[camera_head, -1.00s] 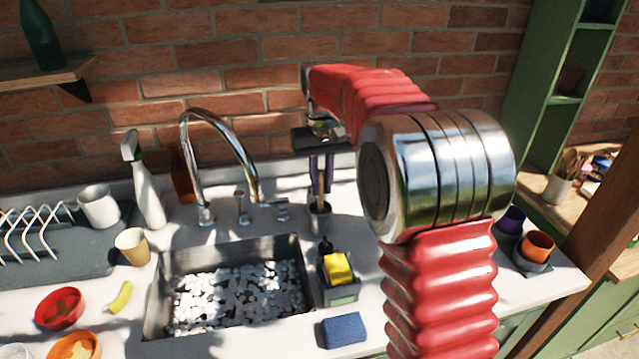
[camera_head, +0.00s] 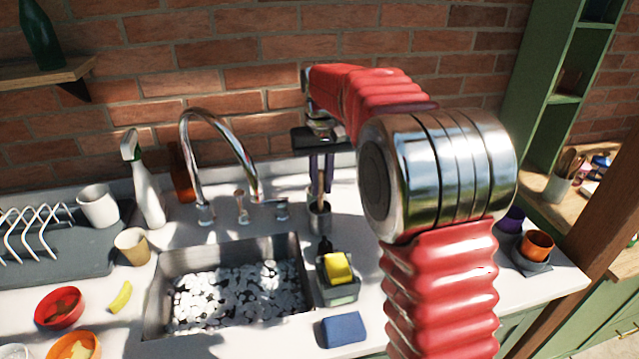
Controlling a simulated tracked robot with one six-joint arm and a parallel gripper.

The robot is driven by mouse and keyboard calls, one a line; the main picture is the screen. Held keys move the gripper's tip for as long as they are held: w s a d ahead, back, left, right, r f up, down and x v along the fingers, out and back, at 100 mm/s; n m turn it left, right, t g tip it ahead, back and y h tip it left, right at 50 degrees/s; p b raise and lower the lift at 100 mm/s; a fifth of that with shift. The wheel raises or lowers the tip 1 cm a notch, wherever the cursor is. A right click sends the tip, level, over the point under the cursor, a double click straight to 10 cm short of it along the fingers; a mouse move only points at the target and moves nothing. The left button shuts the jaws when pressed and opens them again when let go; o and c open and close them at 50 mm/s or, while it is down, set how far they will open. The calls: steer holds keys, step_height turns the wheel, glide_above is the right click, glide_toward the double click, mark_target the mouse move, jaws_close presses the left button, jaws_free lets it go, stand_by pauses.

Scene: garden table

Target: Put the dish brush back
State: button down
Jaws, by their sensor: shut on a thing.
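My gripper (camera_head: 321,175) points down behind the sink's right side, its dark fingers shut on the wooden handle of the dish brush (camera_head: 321,191). The brush is upright. Its lower end is at the mouth of a small grey metal cup (camera_head: 319,218) on the counter. The cup hides the brush head, and I cannot tell how deep it is or whether it touches the bottom.
A caddy (camera_head: 337,288) with a yellow sponge (camera_head: 338,267) stands in front of the cup. A blue sponge (camera_head: 343,329) lies nearer. Cups (camera_head: 538,244) stand at the right.

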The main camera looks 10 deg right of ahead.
steer(key=shift+f, duration=0.5)
steer(key=c, duration=1.9)
jaws_free()
steer(key=shift+c, duration=0.2)
steer(key=shift+r, duration=5.45)
steer(key=shift+s, duration=0.1)
